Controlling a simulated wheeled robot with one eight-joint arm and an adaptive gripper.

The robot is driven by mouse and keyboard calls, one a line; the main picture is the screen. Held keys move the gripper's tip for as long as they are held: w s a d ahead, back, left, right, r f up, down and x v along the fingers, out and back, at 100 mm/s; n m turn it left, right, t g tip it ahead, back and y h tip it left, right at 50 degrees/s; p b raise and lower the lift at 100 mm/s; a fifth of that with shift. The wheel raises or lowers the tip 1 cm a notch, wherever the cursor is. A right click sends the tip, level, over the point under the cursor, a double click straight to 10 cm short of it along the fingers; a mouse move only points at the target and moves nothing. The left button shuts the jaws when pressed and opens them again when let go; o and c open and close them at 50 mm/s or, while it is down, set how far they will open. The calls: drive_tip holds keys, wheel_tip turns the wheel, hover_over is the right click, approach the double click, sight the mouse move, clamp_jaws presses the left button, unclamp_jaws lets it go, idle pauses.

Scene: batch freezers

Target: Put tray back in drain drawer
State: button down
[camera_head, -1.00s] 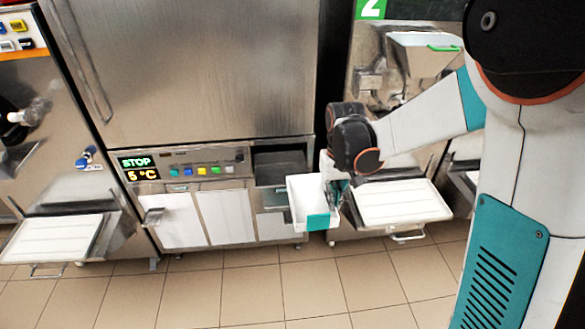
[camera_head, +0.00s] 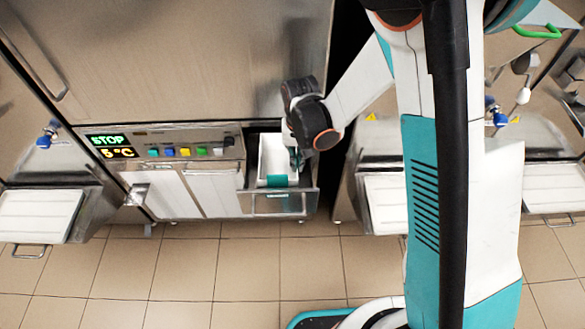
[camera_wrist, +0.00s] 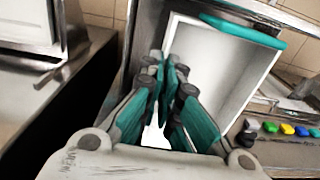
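My gripper (camera_head: 296,158) is at the tray's right wall. In the wrist view, my gripper's teal fingers (camera_wrist: 173,75) are close together at the edge of the tray (camera_wrist: 215,70) and appear shut on its wall. The exact contact is partly hidden by the fingers.
The control panel (camera_head: 170,144) with STOP and 5 °C displays is left of the drawer. A white shelf tray (camera_head: 385,200) stands at the neighbouring machine on the right, another (camera_head: 40,212) at the left. Tiled floor (camera_head: 185,262) in front is clear.

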wheel_tip(320, 180, down, 9)
drive_tip(key=shift+f+b, duration=0.1)
drive_tip(key=shift+b, duration=1)
drive_tip(key=w+b, duration=0.1)
drive_tip(key=w, duration=0.3)
drive_tip(key=shift+f+b, duration=0.35)
drive_tip(key=shift+f, duration=0.25)
drive_tip(key=shift+r, duration=0.1)
drive_tip(key=c, duration=2.3)
unclamp_jaws()
drive_tip(key=shift+f, duration=0.2)
drive_tip(key=o, duration=0.5)
drive_tip(key=shift+r, duration=0.1)
